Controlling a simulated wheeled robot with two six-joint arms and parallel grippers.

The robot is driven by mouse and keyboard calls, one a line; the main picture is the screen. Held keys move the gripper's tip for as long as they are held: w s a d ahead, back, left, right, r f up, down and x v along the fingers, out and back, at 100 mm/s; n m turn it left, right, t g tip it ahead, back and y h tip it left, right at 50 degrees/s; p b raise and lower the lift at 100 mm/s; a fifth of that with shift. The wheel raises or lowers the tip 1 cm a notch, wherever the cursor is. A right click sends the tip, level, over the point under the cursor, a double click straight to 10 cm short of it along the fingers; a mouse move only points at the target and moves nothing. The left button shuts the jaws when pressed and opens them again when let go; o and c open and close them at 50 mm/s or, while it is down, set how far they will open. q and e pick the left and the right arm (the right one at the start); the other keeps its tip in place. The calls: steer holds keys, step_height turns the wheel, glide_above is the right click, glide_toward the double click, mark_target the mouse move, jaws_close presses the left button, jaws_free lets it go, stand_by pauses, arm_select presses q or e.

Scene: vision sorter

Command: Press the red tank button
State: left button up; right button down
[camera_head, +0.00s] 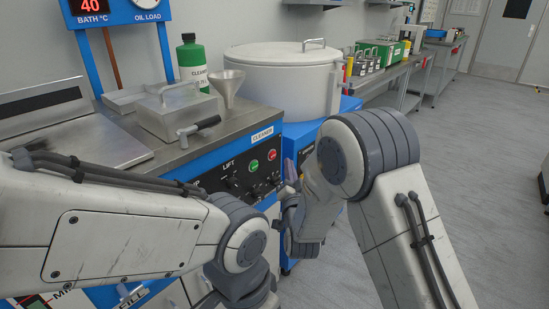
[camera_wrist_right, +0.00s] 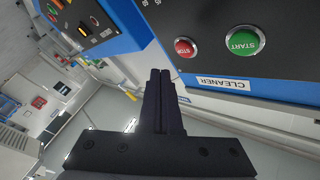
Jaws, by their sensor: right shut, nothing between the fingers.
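The right wrist view shows the red button (camera_wrist_right: 186,46) and green button (camera_wrist_right: 244,42) larger, above a CLEANER label (camera_wrist_right: 223,84). My right gripper (camera_wrist_right: 160,72) is shut and empty, its fingertips just below and left of the red button in that view. No press on the button shows. In the head view the right gripper is mostly hidden near the panel. My left gripper is not in view.
A large white lidded tank (camera_head: 280,77) stands behind the bench. A green bottle (camera_head: 193,62), funnel (camera_head: 227,86) and handled metal lid (camera_head: 178,112) are on the bench top. Another blue panel (camera_wrist_right: 85,30) shows at upper left in the wrist view. Open floor lies right.

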steer(key=shift+s+d, duration=0.75)
steer(key=shift+d, duration=0.3)
steer(key=s+a+f+n+g+y, duration=0.1)
steer(key=s+a+f+n+g, duration=0.15)
steer(key=s+g, duration=0.3)
steer(key=s+a+f+n+g+y, duration=0.1)
steer(key=s+a+n+g, duration=0.3)
steer(key=s, duration=0.3)
steer(key=s+d+f+n+g+h, duration=0.1)
steer(key=s+d+n+g+h, duration=0.3)
steer(key=s, duration=0.8)
steer(key=s+d+n+g, duration=0.2)
steer(key=s+d+g, duration=0.4)
steer(key=s, duration=0.6)
step_height(320, 180, up, 28)
steer(key=s+p, duration=0.1)
steer(key=p, duration=2.6)
steer(key=shift+d+f, duration=0.25)
